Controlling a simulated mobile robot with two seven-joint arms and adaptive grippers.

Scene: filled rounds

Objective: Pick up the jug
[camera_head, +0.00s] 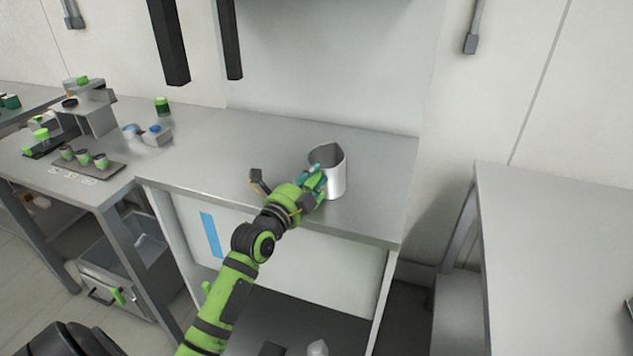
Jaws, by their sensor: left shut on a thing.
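The jug (337,178) is a light metallic vessel with an open top. It stands upright on, or just above, the grey worktop near its front edge; I cannot tell which. My left gripper (318,181) comes from the lower left on the green arm and is shut on the jug's left side. The gripper hides that side of the jug, and I cannot make out a handle. My right gripper is not in view.
The worktop (240,145) around the jug is bare. A separate grey table (560,230) stands at the right, across a gap.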

